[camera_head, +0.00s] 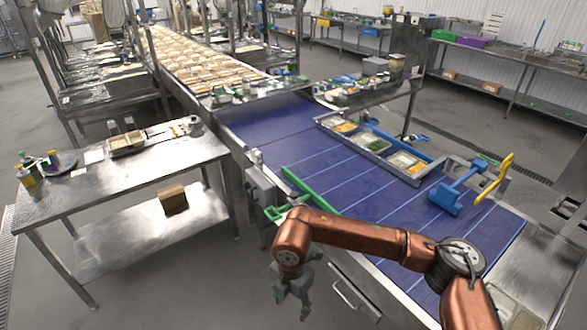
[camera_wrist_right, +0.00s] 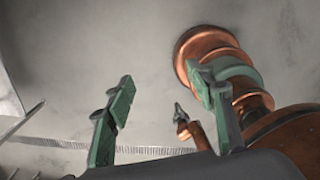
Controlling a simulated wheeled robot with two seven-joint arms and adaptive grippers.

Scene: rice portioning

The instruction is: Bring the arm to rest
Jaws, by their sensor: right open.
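My right arm comes in from the lower right, a copper-coloured arm bent in front of the blue conveyor. My right gripper (camera_head: 291,301) hangs down over the floor at the lower middle of the head view, beside the conveyor's near side. In the right wrist view its two green-padded fingers (camera_wrist_right: 165,105) stand wide apart with nothing between them. The gripper is open and empty. Copper parts of my own body show behind the fingers in that view. My left gripper is not seen in the head view.
The blue conveyor (camera_head: 262,122) carries food trays (camera_head: 406,163) along its far side. A blue scoop (camera_head: 447,196) and a yellow-handled tool (camera_head: 494,180) are at its right. A steel table (camera_head: 75,213) stands left, with a box (camera_head: 173,199) on its lower shelf.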

